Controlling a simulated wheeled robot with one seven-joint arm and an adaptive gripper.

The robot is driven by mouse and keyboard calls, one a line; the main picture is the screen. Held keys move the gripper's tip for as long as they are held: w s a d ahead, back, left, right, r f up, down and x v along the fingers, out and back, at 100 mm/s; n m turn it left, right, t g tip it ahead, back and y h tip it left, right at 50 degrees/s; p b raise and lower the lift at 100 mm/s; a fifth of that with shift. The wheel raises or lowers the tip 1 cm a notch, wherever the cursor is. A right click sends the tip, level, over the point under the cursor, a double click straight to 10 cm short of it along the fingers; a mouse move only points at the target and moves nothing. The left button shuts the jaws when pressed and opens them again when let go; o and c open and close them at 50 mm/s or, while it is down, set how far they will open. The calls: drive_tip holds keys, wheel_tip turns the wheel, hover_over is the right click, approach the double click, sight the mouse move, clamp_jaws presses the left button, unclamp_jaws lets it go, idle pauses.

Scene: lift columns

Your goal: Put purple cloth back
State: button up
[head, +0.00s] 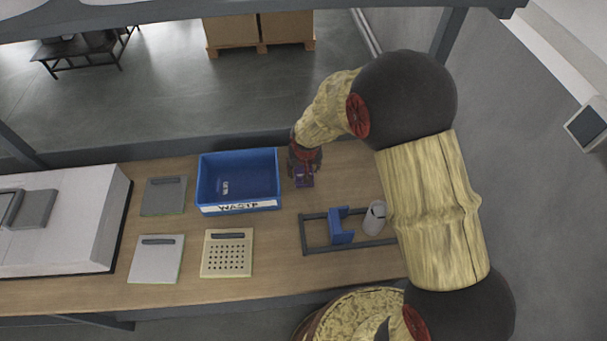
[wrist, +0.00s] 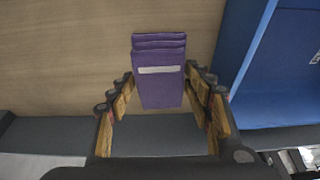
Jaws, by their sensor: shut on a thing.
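The purple cloth (wrist: 159,72) is a folded stack with a pale band across it. In the wrist view it sits between the two fingers of my gripper (wrist: 160,92), which is shut on it. In the head view the cloth (head: 304,181) shows just below my gripper (head: 304,168), near the back edge of the wooden table, right of the blue bin. I cannot tell whether the cloth touches the table.
A blue bin (head: 238,208) labelled WASTE stands close beside my gripper; its wall also shows in the wrist view (wrist: 247,45). A dark frame (head: 303,237) with a blue block (head: 340,227) and a grey-white cylinder (head: 375,217) is nearer the front. Flat plates (head: 156,262) lie left. Table around the cloth is bare.

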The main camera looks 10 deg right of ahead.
sight(304, 173)
drive_tip(key=shift+f+b, duration=0.3)
drive_tip(key=shift+f, duration=1.25)
drive_tip(key=shift+f, duration=0.2)
drive_tip(key=o, duration=1.1)
drive_tip(key=shift+r, duration=0.1)
drive_tip(key=p+v, duration=0.1)
drive_tip(key=v, duration=1.1)
drive_tip(key=shift+r+p, duration=0.15)
drive_tip(key=shift+p, duration=0.25)
